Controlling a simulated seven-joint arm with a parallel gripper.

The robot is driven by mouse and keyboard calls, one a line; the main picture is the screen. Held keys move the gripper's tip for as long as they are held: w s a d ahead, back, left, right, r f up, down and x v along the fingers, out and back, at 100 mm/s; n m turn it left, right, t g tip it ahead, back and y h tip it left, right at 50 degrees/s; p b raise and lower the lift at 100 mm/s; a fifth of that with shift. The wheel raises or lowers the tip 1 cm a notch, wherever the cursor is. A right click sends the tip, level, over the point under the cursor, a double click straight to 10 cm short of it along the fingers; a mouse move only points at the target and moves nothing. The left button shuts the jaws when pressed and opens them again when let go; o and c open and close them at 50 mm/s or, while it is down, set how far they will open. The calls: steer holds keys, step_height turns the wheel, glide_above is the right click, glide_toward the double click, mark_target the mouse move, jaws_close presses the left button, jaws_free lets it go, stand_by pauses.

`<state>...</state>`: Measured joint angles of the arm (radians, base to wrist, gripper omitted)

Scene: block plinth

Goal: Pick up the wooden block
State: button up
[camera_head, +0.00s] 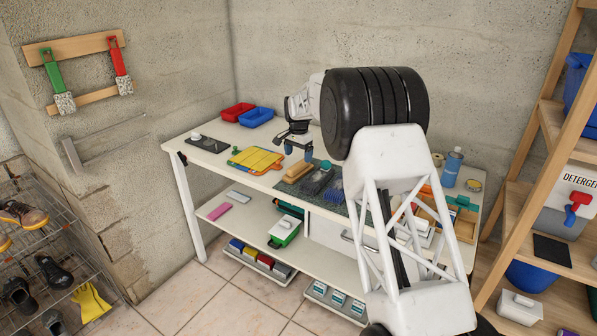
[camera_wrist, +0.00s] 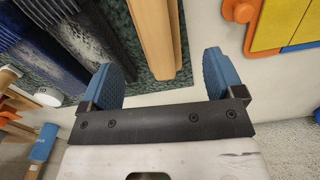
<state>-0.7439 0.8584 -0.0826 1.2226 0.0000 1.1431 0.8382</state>
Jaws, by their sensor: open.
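In the wrist view the wooden block (camera_wrist: 153,38) runs from the top edge down to between the two fingertips. My gripper (camera_head: 298,150) has blue fingertips and appears just above the block in the head view. In the wrist view my gripper (camera_wrist: 160,75) is open, with a finger on each side of the block's near end and visible gaps. It holds nothing.
Dark brush-like items (camera_head: 316,181) lie close to the right of the block. A yellow board (camera_head: 255,160) lies to its left. Red (camera_head: 238,111) and blue (camera_head: 256,117) trays stand at the back. A blue bottle (camera_head: 452,167) stands at the right. Bare bench shows at the front left.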

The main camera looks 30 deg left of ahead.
mark_target(298, 164)
steer(key=shift+f, duration=0.9)
steer(key=shift+s+f, duration=0.1)
steer(key=shift+f, duration=2.5)
steer(key=c, duration=1.2)
